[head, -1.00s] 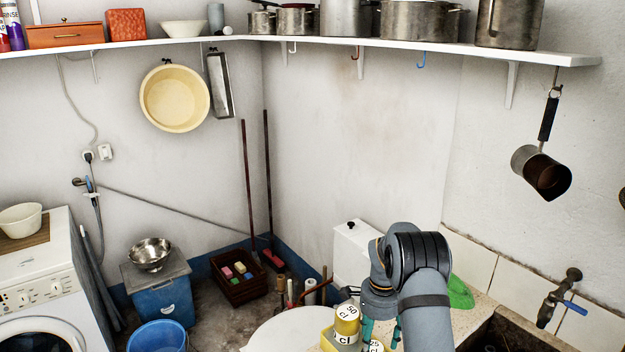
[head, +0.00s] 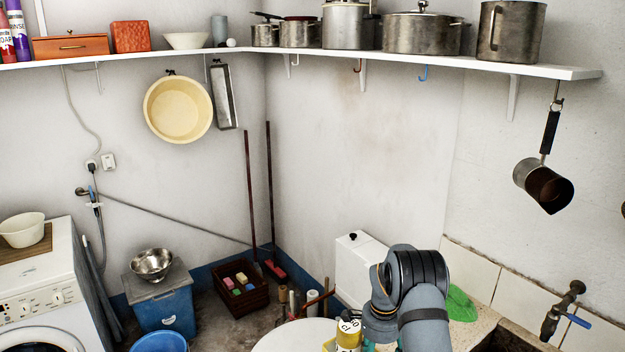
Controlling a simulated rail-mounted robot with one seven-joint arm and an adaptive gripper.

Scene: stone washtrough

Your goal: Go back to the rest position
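My arm's grey wrist and links rise from the bottom edge, right of centre, over the pale counter. My gripper (head: 371,347) shows only as a sliver of teal at the bottom edge, below the wrist. Its fingertips are cut off, so its opening and anything in it are hidden. A yellow can with a white top marked "cl" (head: 348,336) stands just left of it, cut by the bottom edge. I cannot tell whether they touch.
A blue-handled tap (head: 562,310) stands over the dark trough (head: 505,339) at the lower right. A shelf (head: 300,54) with pots runs above. A dark pot (head: 543,184) hangs at right. The air above my arm is clear.

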